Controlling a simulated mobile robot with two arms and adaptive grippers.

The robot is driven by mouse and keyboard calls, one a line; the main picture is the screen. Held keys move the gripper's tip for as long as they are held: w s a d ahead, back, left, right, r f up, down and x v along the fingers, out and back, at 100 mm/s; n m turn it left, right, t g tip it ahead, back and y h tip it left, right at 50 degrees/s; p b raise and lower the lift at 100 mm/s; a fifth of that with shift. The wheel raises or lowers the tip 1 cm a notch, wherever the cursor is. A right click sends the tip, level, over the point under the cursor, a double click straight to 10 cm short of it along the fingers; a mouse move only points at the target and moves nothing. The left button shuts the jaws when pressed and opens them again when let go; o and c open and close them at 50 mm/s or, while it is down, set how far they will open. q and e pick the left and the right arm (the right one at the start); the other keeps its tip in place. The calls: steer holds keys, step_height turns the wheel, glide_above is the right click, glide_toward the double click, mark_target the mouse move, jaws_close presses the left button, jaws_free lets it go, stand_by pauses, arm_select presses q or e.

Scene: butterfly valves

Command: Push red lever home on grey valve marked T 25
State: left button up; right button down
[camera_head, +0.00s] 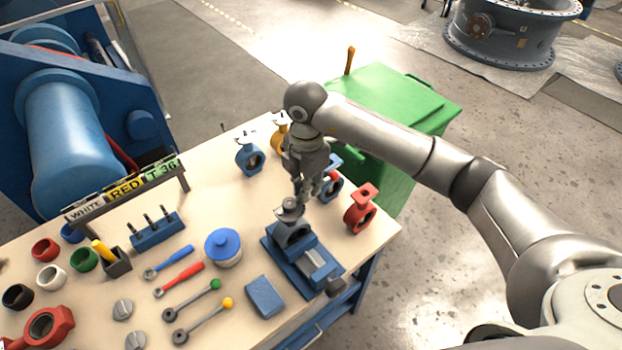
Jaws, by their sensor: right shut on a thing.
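A grey valve (293,236) stands upright in a blue vise (285,265) near the table's right front edge. No T 25 marking is legible on it. My right gripper (303,200) points down just above and behind the valve's top. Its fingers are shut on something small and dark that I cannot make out. Whether it touches the valve's top is unclear. A red-handled lever (180,279) lies flat on the table, left of the vise. No red lever shows clearly on the grey valve. My left gripper is not in view.
A rack sign (125,190) reads WHITE, RED, T 36. Blue (249,158), yellow and red valves (361,210) stand around my right gripper. A blue-lidded pot (223,246), blue block (265,297) and several levers lie left of the vise. A green bin (400,100) stands behind the table.

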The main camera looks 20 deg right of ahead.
steer(key=shift+f, duration=0.1)
steer(key=c, duration=1.5)
jaws_free()
steer(key=shift+o, duration=0.2)
steer(key=shift+r+p, duration=2.4)
steer(key=shift+r, duration=1.2)
